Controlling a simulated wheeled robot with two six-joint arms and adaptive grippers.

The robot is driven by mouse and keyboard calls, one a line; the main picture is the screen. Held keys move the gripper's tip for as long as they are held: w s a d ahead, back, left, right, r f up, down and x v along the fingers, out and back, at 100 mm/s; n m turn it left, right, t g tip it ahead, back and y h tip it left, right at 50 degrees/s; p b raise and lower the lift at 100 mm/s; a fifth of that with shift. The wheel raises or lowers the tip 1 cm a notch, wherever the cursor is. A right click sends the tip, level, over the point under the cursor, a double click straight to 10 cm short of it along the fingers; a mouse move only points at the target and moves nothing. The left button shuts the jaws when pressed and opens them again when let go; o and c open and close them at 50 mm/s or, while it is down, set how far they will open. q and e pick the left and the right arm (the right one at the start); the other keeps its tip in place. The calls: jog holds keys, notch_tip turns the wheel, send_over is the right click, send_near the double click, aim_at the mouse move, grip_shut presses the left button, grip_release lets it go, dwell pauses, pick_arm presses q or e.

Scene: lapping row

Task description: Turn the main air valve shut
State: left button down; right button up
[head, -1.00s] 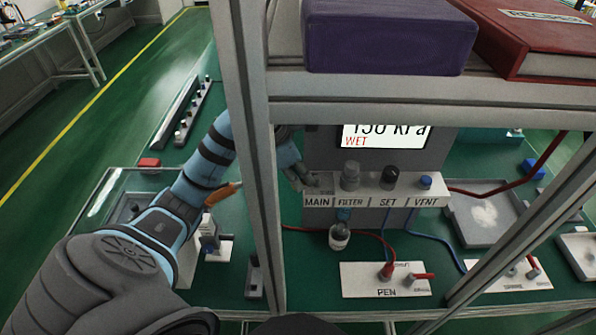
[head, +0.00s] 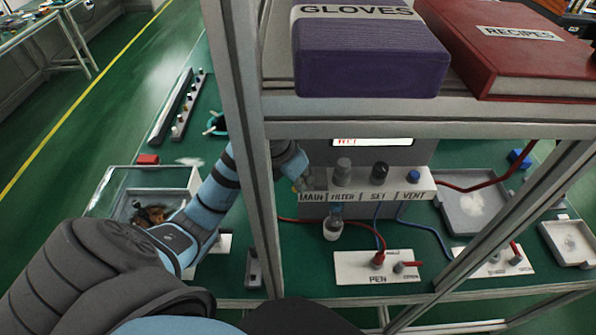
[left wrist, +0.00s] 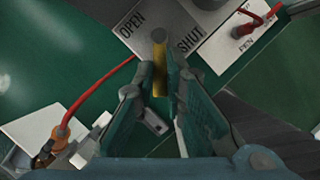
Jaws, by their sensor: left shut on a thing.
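The main air valve shows in the left wrist view as a grey pivot (left wrist: 158,37) with a yellow lever (left wrist: 160,75). Its plate (left wrist: 150,22) reads OPEN on the left and SHUT on the right. The lever runs from the pivot down the picture, between my left fingers. My left gripper (left wrist: 160,95) is shut on the lever. In the head view my left gripper (head: 300,178) is at the MAIN end of the valve panel (head: 340,197), partly behind a shelf post, and the lever is hidden there. My right gripper is not in view.
A grey shelf post (head: 240,120) stands right beside my left forearm. The shelf above holds a purple GLOVES box (head: 368,55) and a red RECIPES book (head: 515,50). A small bottle (head: 333,225) and hoses are below.

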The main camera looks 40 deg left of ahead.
pick_arm(q)
jog(key=c, duration=1.6)
grip_release()
jog(key=shift+w+f, duration=0.1)
jog(key=shift+w, duration=0.05)
jog(key=shift+c, duration=0.2)
